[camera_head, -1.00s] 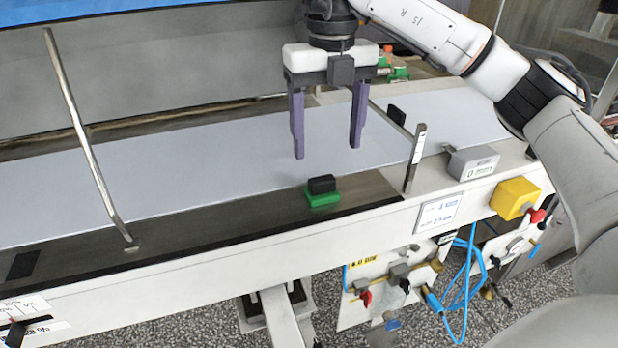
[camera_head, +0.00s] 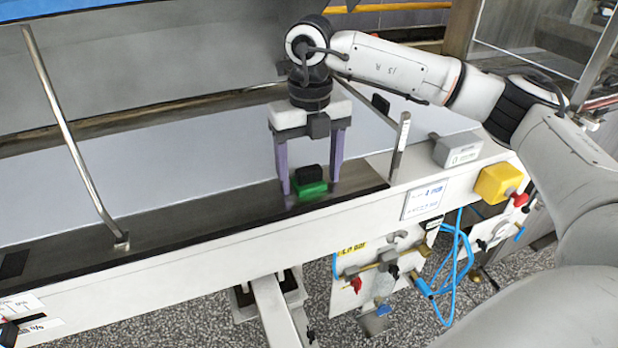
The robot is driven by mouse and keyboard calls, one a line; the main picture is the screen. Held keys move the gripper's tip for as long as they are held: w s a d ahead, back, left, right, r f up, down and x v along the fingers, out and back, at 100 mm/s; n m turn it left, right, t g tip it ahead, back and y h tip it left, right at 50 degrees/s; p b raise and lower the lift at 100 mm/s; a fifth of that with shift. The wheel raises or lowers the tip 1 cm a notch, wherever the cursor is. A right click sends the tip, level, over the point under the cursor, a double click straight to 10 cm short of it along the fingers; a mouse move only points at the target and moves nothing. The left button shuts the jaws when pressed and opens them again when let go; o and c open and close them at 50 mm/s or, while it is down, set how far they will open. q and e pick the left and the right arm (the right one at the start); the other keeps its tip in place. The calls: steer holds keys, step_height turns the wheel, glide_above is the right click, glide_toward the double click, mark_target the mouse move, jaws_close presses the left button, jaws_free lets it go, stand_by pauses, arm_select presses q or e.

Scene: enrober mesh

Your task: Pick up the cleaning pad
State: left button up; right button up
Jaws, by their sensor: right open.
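The cleaning pad (camera_head: 310,187) has a green base and a black block handle on top. It sits on the dark ledge along the front of the white belt. My right gripper (camera_head: 310,188) points down over it with its two purple fingers open. One finger is to the left of the pad and the other to the right, with the tips at about the pad's height. A gap shows on the right side; on the left I cannot tell whether the finger touches the pad. My left gripper is not in view.
A bent metal rod (camera_head: 72,135) rises from the ledge at left. A metal post (camera_head: 400,146) stands right of the gripper, with a grey box (camera_head: 457,150) and a yellow switch box (camera_head: 498,183) farther right. The white belt (camera_head: 190,165) is clear at left.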

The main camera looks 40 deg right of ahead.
mark_target(311, 171)
steer(key=shift+c, duration=0.5)
steer(key=c, duration=1.1)
steer(key=shift+c, duration=0.2)
steer(key=shift+r, duration=0.15)
steer(key=shift+r, duration=0.65)
steer(key=shift+s+a+r+b, duration=0.15)
steer(key=shift+r+b, duration=0.1)
steer(key=shift+r, duration=0.2)
steer(key=shift+s+d+r+b, duration=0.1)
steer(key=shift+r+b, duration=0.1)
steer(key=shift+r, duration=0.25)
steer(key=s+a+b, duration=0.2)
steer(key=s+a, duration=0.2)
steer(key=s, duration=1.3)
steer(key=shift+b, duration=0.35)
